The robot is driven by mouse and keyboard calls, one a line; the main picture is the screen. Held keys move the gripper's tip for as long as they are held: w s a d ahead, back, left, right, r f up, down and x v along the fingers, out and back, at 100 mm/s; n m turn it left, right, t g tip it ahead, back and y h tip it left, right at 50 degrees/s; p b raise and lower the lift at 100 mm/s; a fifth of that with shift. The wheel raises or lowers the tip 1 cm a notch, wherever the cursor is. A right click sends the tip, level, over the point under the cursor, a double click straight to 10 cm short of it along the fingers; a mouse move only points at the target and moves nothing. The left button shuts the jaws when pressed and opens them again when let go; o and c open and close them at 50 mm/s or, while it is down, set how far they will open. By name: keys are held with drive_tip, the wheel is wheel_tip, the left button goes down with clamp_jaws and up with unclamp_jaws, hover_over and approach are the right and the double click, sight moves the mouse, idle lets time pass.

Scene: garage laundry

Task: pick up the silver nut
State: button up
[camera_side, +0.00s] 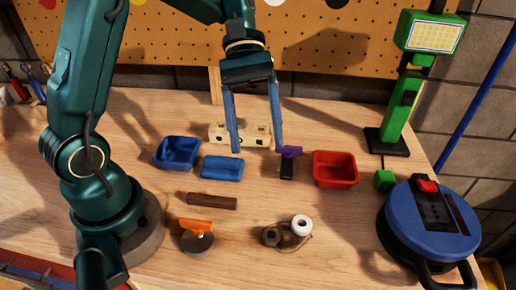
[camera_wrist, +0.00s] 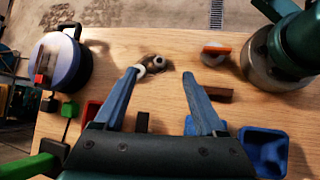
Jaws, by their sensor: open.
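I cannot clearly identify a silver nut. A pale ring-shaped piece (camera_side: 301,225) on the front middle of the wooden table is the nearest match. It also shows in the wrist view (camera_wrist: 140,71), close by the left fingertip in the picture. A darker round piece (camera_side: 271,236) with a cord-like loop lies beside it. My gripper (camera_side: 257,149) is open and empty, pointing down above the table, in front of the pale wooden block (camera_side: 219,130). In the wrist view my gripper (camera_wrist: 161,74) shows its two blue fingers wide apart.
A blue bin (camera_side: 177,152), a blue block-like piece (camera_side: 222,167), a purple-and-black tool (camera_side: 288,165) and a red bin (camera_side: 335,168) stand nearby. A brown bar (camera_side: 212,201) and an orange-handled round piece (camera_side: 197,240) lie nearer. A cable reel (camera_side: 432,220) and green lamp (camera_side: 404,100) stand right.

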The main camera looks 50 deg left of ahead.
sight(271, 233)
drive_tip(key=a+f+n+h, duration=0.1)
drive_tip(key=f, duration=0.2)
drive_tip(key=w+a+f+n+g+h, duration=0.1)
drive_tip(key=f+n+h, duration=0.1)
drive_tip(key=f, duration=0.1)
drive_tip(key=w+a+f+n+h, duration=0.1)
drive_tip(key=f, duration=0.2)
drive_tip(key=shift+f+g+h, duration=0.25)
drive_tip(key=shift+g+h, duration=0.05)
drive_tip(key=shift+s+f+n, duration=0.1)
drive_tip(key=shift+f+n, duration=0.15)
drive_tip(key=shift+n, duration=0.05)
drive_tip(key=shift+s+d+f, duration=0.15)
drive_tip(key=shift+f, duration=0.05)
drive_tip(key=x, duration=1.1)
drive_tip(key=shift+s+d, duration=0.1)
drive_tip(key=shift+d, duration=0.15)
clamp_jaws()
